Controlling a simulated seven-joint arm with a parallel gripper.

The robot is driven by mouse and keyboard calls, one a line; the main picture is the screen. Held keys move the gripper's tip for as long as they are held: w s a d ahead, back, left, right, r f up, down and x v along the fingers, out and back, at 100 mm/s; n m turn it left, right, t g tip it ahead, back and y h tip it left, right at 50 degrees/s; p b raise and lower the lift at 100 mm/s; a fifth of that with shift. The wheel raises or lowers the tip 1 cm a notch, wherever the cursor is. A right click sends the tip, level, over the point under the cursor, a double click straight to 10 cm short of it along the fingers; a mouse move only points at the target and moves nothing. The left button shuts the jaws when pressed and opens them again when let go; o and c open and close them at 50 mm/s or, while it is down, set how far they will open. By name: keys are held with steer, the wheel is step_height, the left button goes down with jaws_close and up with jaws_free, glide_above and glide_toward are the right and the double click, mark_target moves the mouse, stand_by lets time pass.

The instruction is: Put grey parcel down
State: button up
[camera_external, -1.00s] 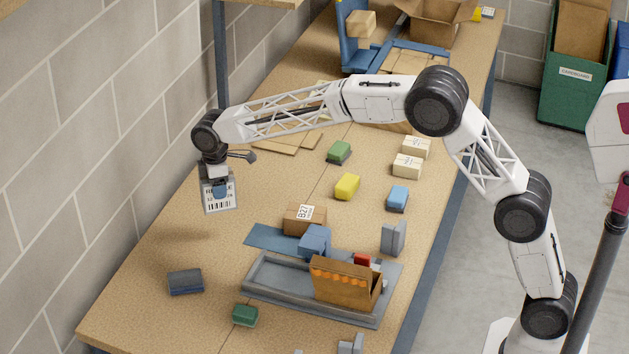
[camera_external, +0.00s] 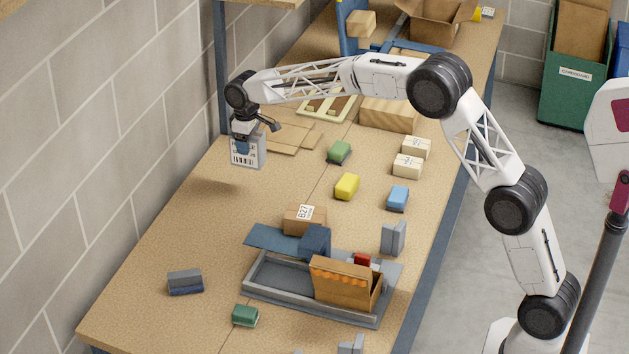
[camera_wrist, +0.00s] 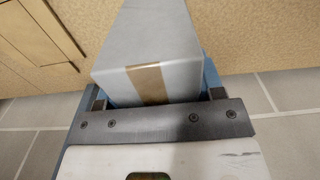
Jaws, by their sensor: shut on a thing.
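The grey parcel (camera_external: 246,150) has a white barcode label on its side and hangs above the far left part of the table. In the wrist view the grey parcel (camera_wrist: 160,50) shows a strip of brown tape and sits between the fingers. My gripper (camera_external: 243,146) is shut on it, and in the wrist view my gripper (camera_wrist: 155,98) has a finger on each side of it. A gap shows between the parcel and the wooden tabletop (camera_external: 205,215).
Flat cardboard sheets (camera_external: 290,140) lie right of the parcel. Green (camera_external: 339,152), yellow (camera_external: 347,186) and blue (camera_external: 398,198) blocks, a B27 box (camera_external: 304,220) and a grey tray (camera_external: 270,285) stand nearer the middle and front. The block-wall (camera_external: 100,130) runs close along the left edge. The left tabletop is mostly clear.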

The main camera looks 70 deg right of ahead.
steer(key=shift+d, duration=0.5)
steer(key=shift+f, duration=2.45)
steer(key=shift+f, duration=0.15)
steer(key=shift+f, duration=2.4)
steer(key=shift+f, duration=0.1)
steer(key=o, duration=1.1)
